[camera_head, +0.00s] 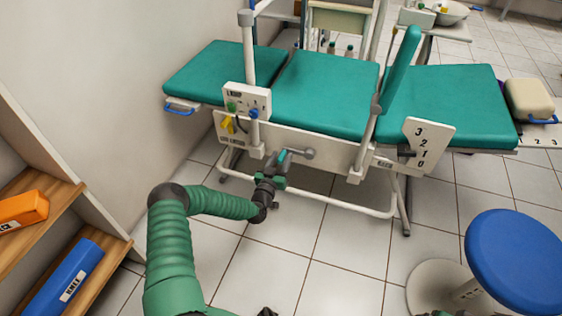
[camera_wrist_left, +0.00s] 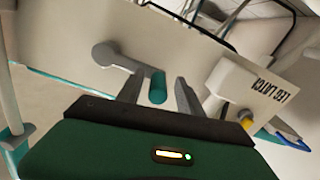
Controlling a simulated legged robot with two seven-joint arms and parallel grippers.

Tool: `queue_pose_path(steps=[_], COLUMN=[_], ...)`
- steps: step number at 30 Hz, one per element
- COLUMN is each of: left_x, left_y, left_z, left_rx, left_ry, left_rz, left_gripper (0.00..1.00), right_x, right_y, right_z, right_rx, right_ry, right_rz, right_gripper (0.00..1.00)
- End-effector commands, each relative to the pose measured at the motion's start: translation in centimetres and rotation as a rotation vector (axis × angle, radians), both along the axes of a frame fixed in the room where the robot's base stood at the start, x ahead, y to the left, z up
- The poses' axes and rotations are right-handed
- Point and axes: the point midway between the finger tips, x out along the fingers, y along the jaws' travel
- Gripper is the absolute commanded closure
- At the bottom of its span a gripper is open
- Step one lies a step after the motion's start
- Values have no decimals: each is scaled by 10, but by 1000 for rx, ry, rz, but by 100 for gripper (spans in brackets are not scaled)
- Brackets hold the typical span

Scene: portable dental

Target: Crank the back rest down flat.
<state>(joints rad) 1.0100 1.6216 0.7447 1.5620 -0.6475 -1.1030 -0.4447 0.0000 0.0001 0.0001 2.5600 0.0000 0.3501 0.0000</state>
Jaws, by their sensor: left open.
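The treatment chair has a teal padded top; its right-hand section (camera_head: 450,100) looks to be the back rest and lies nearly level. A white plate marked 3, 2, 1, 0 (camera_head: 424,145) hangs at its side, with a dark pointer about level with the 1. The crank (camera_head: 300,153) sticks out of the white side frame. In the left wrist view the grey crank arm (camera_wrist_left: 110,56) ends in a teal handle (camera_wrist_left: 157,87). My left gripper (camera_head: 277,166) is at the handle; its open fingers (camera_wrist_left: 160,95) stand either side of it, with gaps visible.
A blue stool (camera_head: 515,255) stands at the right front. A wooden shelf (camera_head: 35,220) with orange and blue boxes is at the left. A white panel with coloured knobs (camera_head: 246,103) and a LEG LATCH label (camera_wrist_left: 270,88) are near the crank.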

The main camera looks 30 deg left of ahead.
Motion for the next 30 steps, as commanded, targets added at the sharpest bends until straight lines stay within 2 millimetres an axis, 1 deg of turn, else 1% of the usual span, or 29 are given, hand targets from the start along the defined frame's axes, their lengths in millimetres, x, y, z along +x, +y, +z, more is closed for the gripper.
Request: queue_pose_path(steps=[4,12,14,30], left_x=[0,0,0,-1], left_y=[-1,0,0,0], left_z=[1,0,0,-1], left_rx=[1,0,0,0], left_ry=[0,0,1,1], left_rz=[-1,-1,-1,1], left_gripper=[58,93,100,100], right_x=[0,0,0,0], right_y=[0,0,0,0], right_z=[1,1,1,1], right_rx=[0,0,0,0], right_ry=[0,0,0,0], right_rz=[0,0,0,0], right_gripper=[15,15,15,15])
